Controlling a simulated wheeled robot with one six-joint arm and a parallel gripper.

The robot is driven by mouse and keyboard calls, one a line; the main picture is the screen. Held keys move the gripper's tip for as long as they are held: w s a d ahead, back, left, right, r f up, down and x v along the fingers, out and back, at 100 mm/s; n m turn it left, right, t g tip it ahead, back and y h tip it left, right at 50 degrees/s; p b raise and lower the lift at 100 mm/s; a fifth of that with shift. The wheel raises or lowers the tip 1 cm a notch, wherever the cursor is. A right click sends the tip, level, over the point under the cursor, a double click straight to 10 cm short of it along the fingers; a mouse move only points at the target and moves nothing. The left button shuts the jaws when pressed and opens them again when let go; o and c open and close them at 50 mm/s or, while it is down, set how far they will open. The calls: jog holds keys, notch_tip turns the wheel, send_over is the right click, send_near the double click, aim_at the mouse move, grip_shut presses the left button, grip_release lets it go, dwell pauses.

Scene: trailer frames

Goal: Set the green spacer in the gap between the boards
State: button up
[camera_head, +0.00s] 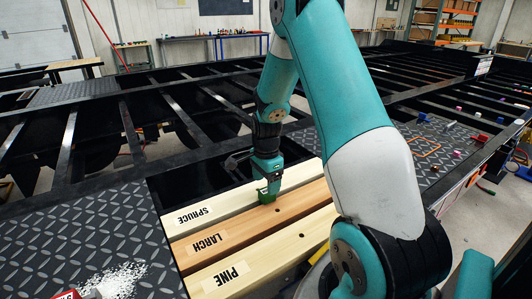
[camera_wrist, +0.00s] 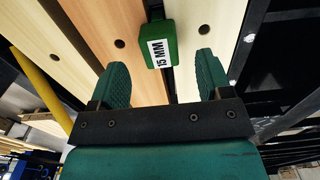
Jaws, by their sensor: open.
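The green spacer (camera_wrist: 156,42), labelled 15 MM, stands at the seam between the orange LARCH board (camera_wrist: 115,30) and the pale SPRUCE board (camera_wrist: 205,28). A dark gap (camera_wrist: 153,9) shows beyond it. Its body stands above the board tops; how deep its lower part sits in the gap I cannot tell. My gripper (camera_wrist: 163,68) is open, with one green finger on either side of the spacer's line and the spacer just beyond the tips, apart from both. In the head view, my gripper (camera_head: 267,184) hangs over the spacer (camera_head: 266,197).
The PINE board (camera_head: 240,276) lies nearest, beside LARCH. Dark tread plates (camera_head: 75,235) flank the boards at left, with a spilled white heap (camera_head: 118,280). Open black frame bays (camera_head: 195,180) lie behind. Several small coloured items (camera_head: 477,115) lie on the right plate.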

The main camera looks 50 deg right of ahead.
aim_at(266, 191)
notch_tip(266, 191, up, 13)
jog(key=shift+r+b, duration=0.15)
jog(key=shift+b, duration=0.3)
